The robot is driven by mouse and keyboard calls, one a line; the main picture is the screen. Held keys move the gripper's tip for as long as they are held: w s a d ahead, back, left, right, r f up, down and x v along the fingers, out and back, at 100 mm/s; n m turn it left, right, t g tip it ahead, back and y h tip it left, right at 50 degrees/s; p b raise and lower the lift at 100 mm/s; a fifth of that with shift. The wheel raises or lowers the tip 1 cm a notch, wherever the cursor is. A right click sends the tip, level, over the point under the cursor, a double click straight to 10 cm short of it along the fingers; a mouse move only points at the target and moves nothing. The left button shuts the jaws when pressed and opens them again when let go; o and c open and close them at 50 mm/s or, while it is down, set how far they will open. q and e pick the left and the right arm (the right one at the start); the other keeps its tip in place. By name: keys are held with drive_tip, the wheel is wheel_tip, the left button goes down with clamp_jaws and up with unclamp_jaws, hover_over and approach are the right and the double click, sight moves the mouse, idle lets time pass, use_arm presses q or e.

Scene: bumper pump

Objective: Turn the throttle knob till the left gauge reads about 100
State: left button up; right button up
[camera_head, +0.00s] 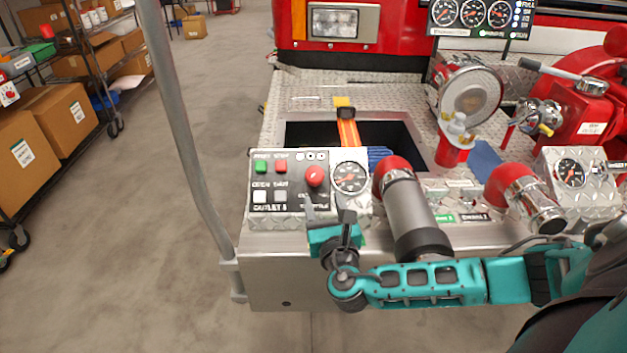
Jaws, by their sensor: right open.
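The red throttle knob (315,176) sits on the grey control panel (262,205) at the front of the bumper, beside the left gauge (350,178). The gauge has a dark face and pale rim; its reading is too small to make out. My right gripper (328,211) reaches in from the right, just below the knob and gauge in the picture. Its dark fingers are spread and hold nothing; I see no clear contact with the knob. The gripper covers part of the panel's lower right and its lettering. My left gripper is not in view.
Green and red buttons (280,166) are left of the knob. A red-capped metal pipe fitting (393,175) stands close right of the gauge. Behind the panel is an open bin with an orange strap (348,132). A grey upright rail (182,120) rises on the left.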

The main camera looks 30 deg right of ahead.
sight(316, 182)
drive_tip(key=x, duration=0.7)
drive_tip(key=shift+w+d+b, duration=0.15)
drive_tip(key=shift+w+b, duration=0.15)
drive_tip(key=shift+w, duration=0.05)
drive_tip(key=shift+w+d, duration=0.2)
drive_tip(key=shift+w, duration=0.25)
drive_tip(key=c, duration=0.8)
drive_tip(key=shift+a+m, duration=0.1)
drive_tip(key=shift+m, duration=0.2)
